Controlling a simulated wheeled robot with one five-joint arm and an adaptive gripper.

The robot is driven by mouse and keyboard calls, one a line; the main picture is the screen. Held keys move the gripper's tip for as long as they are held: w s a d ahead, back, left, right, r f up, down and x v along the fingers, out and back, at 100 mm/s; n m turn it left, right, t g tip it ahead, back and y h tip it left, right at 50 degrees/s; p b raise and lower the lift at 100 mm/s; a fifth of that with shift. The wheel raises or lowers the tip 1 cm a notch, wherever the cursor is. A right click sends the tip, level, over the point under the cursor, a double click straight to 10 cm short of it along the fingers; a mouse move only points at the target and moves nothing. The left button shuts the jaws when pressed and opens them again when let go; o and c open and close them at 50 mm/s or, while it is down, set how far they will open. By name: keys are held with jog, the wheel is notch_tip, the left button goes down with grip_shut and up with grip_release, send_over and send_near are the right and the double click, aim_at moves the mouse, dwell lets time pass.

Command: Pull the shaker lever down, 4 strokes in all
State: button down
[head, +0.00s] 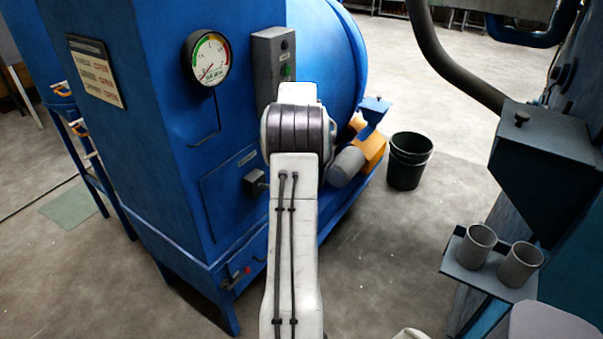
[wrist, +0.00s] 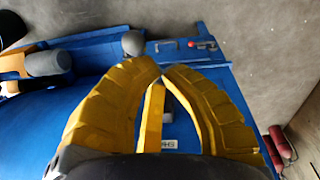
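The likely shaker lever shows as a round grey knob (wrist: 133,43) in the wrist view, just past the tip of the left yellow finger. Part of a small grey box (wrist: 168,104) shows between my fingers, with a white label (wrist: 163,144) close by. In the head view that grey box (head: 255,183) sits on the blue machine's side, and my arm hides what is to its right. My gripper (wrist: 161,66) has its yellow fingertips close together with only a narrow gap. Nothing is seen held between them. I cannot tell whether a finger touches the knob.
The blue machine (head: 170,160) carries a dial gauge (head: 208,58) and a grey switch box (head: 272,60). A small red handle (wrist: 193,43) sits near the knob. A black bucket (head: 408,160) stands right. A shelf with two grey cups (head: 476,245) is at far right. Floor between is clear.

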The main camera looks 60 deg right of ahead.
jog(key=w+d+r+m+p, duration=0.1)
jog(key=w+r+p, duration=0.1)
jog(key=r, duration=0.4)
jog(key=shift+w+d+r, duration=0.15)
jog(key=shift+w+r, duration=0.15)
jog(key=shift+w, duration=0.25)
jog(key=shift+f, duration=0.15)
notch_tip(320, 180, down, 13)
jog(key=s+d+p, duration=0.1)
jog(key=d+p, duration=0.1)
jog(key=shift+d, duration=0.15)
jog(key=shift+s, duration=0.1)
jog(key=shift+f, duration=0.2)
dwell(0.4)
